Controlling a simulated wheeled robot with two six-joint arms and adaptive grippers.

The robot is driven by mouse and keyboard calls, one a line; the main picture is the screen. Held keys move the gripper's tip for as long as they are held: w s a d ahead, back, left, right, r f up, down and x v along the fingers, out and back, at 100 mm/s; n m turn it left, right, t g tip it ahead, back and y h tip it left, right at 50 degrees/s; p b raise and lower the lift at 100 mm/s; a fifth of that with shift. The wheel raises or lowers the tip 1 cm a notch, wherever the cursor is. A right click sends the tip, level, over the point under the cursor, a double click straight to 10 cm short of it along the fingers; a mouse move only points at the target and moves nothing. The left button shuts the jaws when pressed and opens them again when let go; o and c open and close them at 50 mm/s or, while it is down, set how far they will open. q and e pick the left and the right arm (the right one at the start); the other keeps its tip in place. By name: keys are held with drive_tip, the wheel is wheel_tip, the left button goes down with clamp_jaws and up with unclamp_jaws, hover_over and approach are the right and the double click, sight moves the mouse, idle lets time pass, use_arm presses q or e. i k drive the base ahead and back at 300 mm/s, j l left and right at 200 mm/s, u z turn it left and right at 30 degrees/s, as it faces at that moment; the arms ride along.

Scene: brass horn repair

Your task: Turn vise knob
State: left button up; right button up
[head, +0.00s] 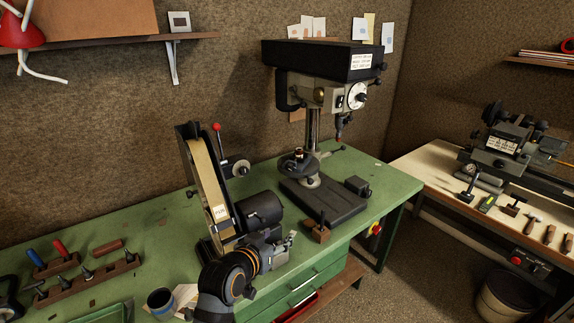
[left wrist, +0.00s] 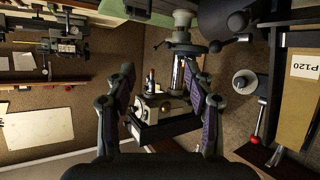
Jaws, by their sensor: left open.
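A small dark block that looks like a vise (head: 356,186) sits on the green bench beside the drill press base, with a short round stub, probably its knob, at its right end. My left gripper (head: 289,240) is at the bench's front, left of and nearer than the vise, apart from it. In the left wrist view the open fingers (left wrist: 163,84) hold nothing, and the drill press (left wrist: 165,108) shows upside down beyond them. I cannot make out the knob clearly in that view. My right gripper does not show.
The drill press (head: 318,70) stands behind the vise. A belt sander (head: 208,185) with a red-tipped lever stands close to my left arm. A small wooden block (head: 316,234) is near the gripper. A tool rack (head: 90,277) lies at left. The green bench (head: 385,192) is bare right of the vise.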

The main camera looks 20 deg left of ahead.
sight(289, 167)
drive_tip(key=i+j, duration=0.2)
drive_tip(key=i, duration=0.25)
drive_tip(key=i+j, duration=0.25)
drive_tip(key=i, duration=0.2)
